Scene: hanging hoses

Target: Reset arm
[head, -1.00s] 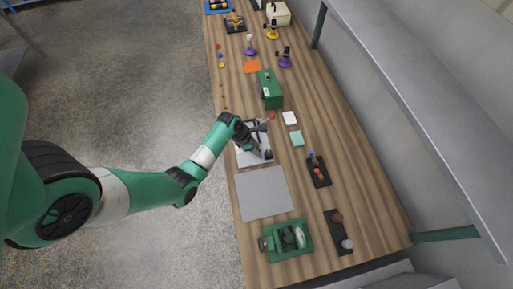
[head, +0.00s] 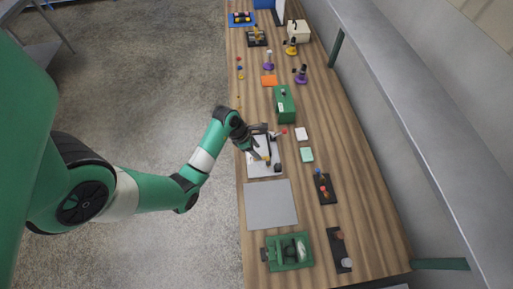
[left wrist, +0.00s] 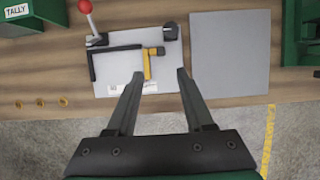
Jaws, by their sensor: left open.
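My left arm comes in from the left in the head view. Its gripper (head: 262,152) is over the white plate on the bench. In the left wrist view the two dark fingers of this gripper (left wrist: 160,76) are apart with nothing between them. The white plate (left wrist: 115,78) lies beyond and below the fingertips. On it are a black angled bar (left wrist: 92,66), a yellow piece with a dark end (left wrist: 148,64) and a red-knobbed lever (left wrist: 86,8). In the head view the gripper partly hides the plate. My right gripper is not in view.
A grey mat (head: 270,205) lies beside the plate. A green box (head: 284,105) with a TALLY label in the left wrist view (left wrist: 20,14) stands on the other side. A green fixture (head: 288,251) and black trays (head: 325,188) are nearby. A grey shelf (head: 420,110) overhangs the right.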

